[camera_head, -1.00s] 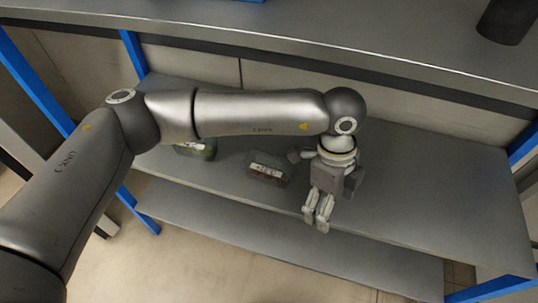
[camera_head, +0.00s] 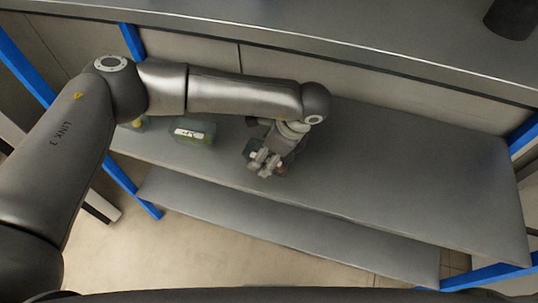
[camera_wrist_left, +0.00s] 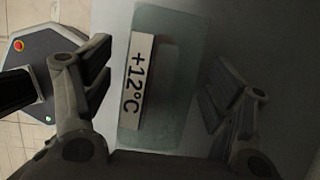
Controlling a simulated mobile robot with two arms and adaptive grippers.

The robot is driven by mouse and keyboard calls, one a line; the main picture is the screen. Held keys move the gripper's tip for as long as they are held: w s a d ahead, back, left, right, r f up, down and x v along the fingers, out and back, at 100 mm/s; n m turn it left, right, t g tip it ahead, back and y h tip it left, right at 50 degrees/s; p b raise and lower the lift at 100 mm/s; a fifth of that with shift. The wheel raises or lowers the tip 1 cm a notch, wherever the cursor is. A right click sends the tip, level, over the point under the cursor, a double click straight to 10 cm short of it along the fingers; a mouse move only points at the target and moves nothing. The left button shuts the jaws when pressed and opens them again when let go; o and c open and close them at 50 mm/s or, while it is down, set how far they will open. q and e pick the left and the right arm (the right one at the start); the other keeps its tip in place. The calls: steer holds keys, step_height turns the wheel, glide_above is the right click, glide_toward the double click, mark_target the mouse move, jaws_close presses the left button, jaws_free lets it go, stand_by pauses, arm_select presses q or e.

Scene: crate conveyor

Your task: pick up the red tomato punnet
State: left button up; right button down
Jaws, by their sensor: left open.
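The red tomato punnet (camera_head: 282,171) is mostly hidden under my left gripper (camera_head: 264,164) in the head view; only a small reddish part shows. In the left wrist view, a clear-lidded punnet (camera_wrist_left: 183,75) with a white "+12°C" label (camera_wrist_left: 137,82) lies between the spread fingers of my left gripper (camera_wrist_left: 158,87). The fingers are open, one on each side of the punnet, with visible gaps. Its contents look dark there, and no red shows. I cannot tell how far the fingertips are above the shelf. My right gripper is not in view.
A green punnet with a white label (camera_head: 194,131) stands to the left on the same grey shelf (camera_head: 400,190). A yellowish item (camera_head: 137,123) is farther left. The shelf to the right is clear. An upper shelf (camera_head: 390,60) and blue posts (camera_head: 133,42) frame the space.

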arm_select(q)
steer(key=shift+x, duration=1.2)
steer(key=c, duration=1.1)
steer(key=shift+c, duration=0.2)
steer(key=shift+r, duration=0.15)
